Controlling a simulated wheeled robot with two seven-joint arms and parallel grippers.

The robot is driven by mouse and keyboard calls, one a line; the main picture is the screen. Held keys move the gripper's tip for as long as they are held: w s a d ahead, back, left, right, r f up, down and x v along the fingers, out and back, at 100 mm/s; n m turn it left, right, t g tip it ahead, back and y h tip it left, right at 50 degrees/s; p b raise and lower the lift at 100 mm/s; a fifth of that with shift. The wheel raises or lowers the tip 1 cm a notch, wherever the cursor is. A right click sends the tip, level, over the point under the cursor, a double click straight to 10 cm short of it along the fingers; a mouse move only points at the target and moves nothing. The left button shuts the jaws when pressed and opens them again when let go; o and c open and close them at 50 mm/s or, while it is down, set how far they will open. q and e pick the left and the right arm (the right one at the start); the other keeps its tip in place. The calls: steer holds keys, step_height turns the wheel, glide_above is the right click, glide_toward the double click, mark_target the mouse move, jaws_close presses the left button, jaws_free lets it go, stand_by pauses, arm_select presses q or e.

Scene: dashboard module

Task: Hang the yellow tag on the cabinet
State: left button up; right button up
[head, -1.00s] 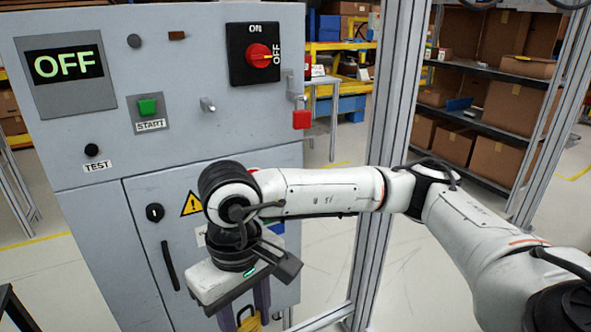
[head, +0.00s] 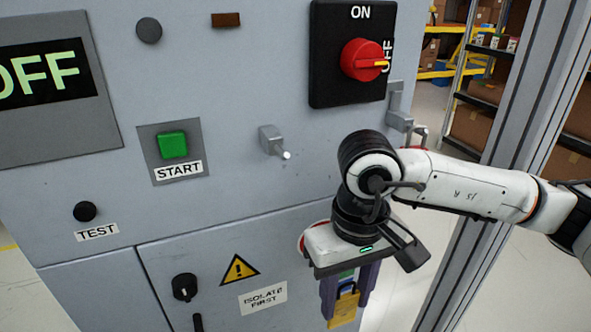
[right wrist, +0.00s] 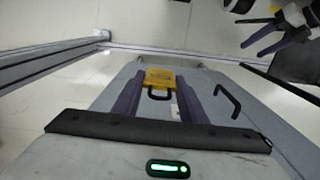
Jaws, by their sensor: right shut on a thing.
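The yellow tag (head: 343,309) is held low between the purple fingers of my right gripper (head: 347,292), in front of the cabinet (head: 225,75) at its right side. The right wrist view shows the tag (right wrist: 160,77) and its dark loop (right wrist: 158,96) between the fingertips. A grey peg (head: 272,141) with a bright tip sticks out of the cabinet, up and left of the gripper. The rotary switch (head: 361,60) points to OFF. My left gripper (right wrist: 257,42) shows at the upper right of the right wrist view, its purple fingers apart and empty.
The cabinet front carries a green START button (head: 172,145), a black TEST button (head: 84,211), a door knob (head: 184,287) and a warning sign (head: 239,269). A grey bracket (head: 399,108) sits at the right edge. A metal post (head: 510,130) stands to the right.

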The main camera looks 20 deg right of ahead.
mark_target(281, 150)
steer(key=s+a+r+p, duration=0.1)
steer(key=a+r+p, duration=0.25)
steer(key=r, duration=0.75)
steer(key=s+a+r+p, duration=0.2)
steer(key=a+r+p, duration=0.15)
steer(key=r, duration=0.85)
steer(key=shift+w+a+f+p, duration=0.15)
steer(key=shift+w+p, duration=0.1)
steer(key=shift+w, duration=1.15)
steer(key=shift+w+f+p, duration=0.2)
steer(key=shift+w+p, duration=0.05)
steer(key=shift+w, duration=1.1)
steer(key=shift+w+a+f+p, duration=0.15)
steer(key=shift+w+p, duration=0.1)
steer(key=shift+w, duration=1.15)
arm_select(q)
steer(key=shift+s+a+r+b, duration=0.1)
steer(key=shift+s+a+r, duration=0.2)
steer(key=shift+r, duration=0.6)
steer(key=shift+s+a+r+b, duration=0.1)
steer(key=shift+a+r, duration=0.25)
steer(key=shift+r, duration=0.55)
steer(key=shift+s+a+r+b, duration=0.15)
steer(key=shift+a+r, duration=0.2)
steer(key=shift+r, duration=0.55)
arm_select(e)
steer(key=shift+w+f, duration=0.55)
steer(key=shift+w, duration=0.25)
